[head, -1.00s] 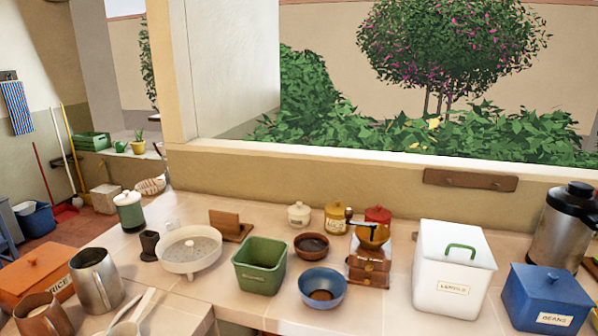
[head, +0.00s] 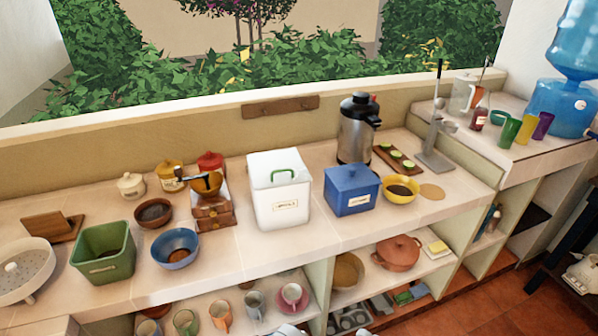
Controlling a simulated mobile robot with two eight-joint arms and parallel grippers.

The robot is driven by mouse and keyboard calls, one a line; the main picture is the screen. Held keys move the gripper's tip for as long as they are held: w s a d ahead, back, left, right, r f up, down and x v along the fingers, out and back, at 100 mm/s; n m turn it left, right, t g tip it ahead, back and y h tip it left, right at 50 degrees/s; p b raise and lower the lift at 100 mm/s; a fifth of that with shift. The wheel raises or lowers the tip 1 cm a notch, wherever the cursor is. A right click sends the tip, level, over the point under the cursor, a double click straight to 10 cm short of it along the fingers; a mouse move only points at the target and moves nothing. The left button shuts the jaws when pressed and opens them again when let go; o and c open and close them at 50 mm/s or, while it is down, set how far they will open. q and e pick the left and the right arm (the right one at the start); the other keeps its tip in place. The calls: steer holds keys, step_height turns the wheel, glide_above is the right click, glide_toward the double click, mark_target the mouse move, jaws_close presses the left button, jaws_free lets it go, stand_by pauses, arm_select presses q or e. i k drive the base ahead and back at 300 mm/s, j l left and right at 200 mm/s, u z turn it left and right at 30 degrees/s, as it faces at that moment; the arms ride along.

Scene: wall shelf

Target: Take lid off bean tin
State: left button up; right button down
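The bean tin (head: 347,201) is a blue square box with a white label on its front. It stands on the tiled counter, right of the middle in the head view. Its blue lid (head: 352,178) sits on top, with a small blue knob in the centre. Neither gripper can be made out in the head view.
A white tin with a green handle (head: 280,195) stands left of the bean tin. A yellow bowl (head: 399,190) is close on its right, and a steel flask (head: 356,130) is behind. The counter front edge is clear before the tin. A shelf with pots (head: 398,252) is below.

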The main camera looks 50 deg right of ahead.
mark_target(345, 178)
steer(key=z, duration=2.1)
steer(key=i+l, duration=0.75)
steer(key=l, duration=0.15)
